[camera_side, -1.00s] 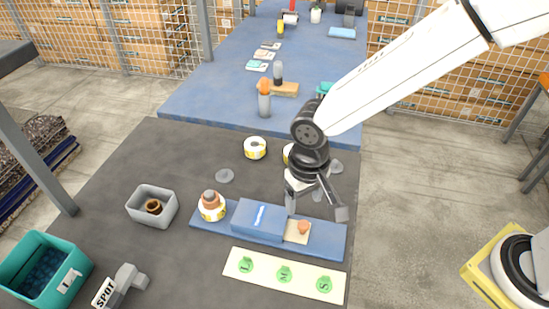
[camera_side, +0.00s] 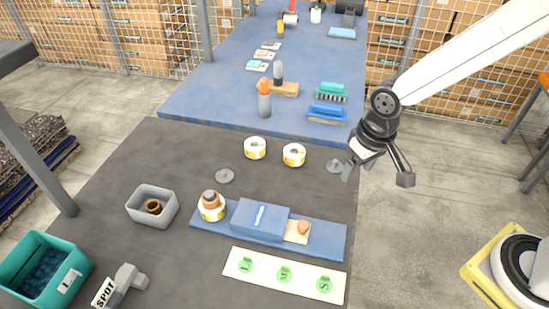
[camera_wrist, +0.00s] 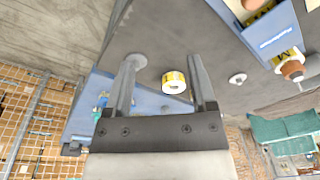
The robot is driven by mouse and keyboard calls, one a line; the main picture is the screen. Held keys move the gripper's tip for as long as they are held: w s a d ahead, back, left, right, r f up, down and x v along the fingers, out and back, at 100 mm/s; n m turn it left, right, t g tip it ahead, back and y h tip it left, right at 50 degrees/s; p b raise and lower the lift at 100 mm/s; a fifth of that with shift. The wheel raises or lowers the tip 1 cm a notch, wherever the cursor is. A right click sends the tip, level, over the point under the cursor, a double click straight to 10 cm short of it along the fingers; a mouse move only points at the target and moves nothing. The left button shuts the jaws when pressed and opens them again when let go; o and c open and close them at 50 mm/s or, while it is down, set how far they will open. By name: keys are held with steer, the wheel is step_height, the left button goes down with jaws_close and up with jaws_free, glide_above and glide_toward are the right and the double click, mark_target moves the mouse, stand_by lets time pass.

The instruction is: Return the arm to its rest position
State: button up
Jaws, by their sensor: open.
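My gripper (camera_side: 377,176) is in the air at the right edge of the dark table mat (camera_side: 130,180), with its fingers apart and nothing between them. The wrist view also shows the open gripper (camera_wrist: 162,82), with a yellow and white roll (camera_wrist: 174,82) visible beyond and between the fingers. My white arm reaches in from the upper right of the side view.
A blue board (camera_side: 327,238) holds a blue block (camera_side: 262,221), and a labelled strip (camera_side: 265,280) lies in front. Two rolls (camera_side: 294,154) and grey discs (camera_side: 224,176) lie behind. A grey bin (camera_side: 137,207) and teal crate (camera_side: 20,262) stand left.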

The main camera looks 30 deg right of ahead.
steer(key=s+d+t, duration=0.1)
steer(key=s+d, duration=0.3)
steer(key=d, duration=0.5)
steer(key=shift+s+d+r, duration=0.15)
steer(key=shift+s+d, duration=0.1)
steer(key=shift+d, duration=0.15)
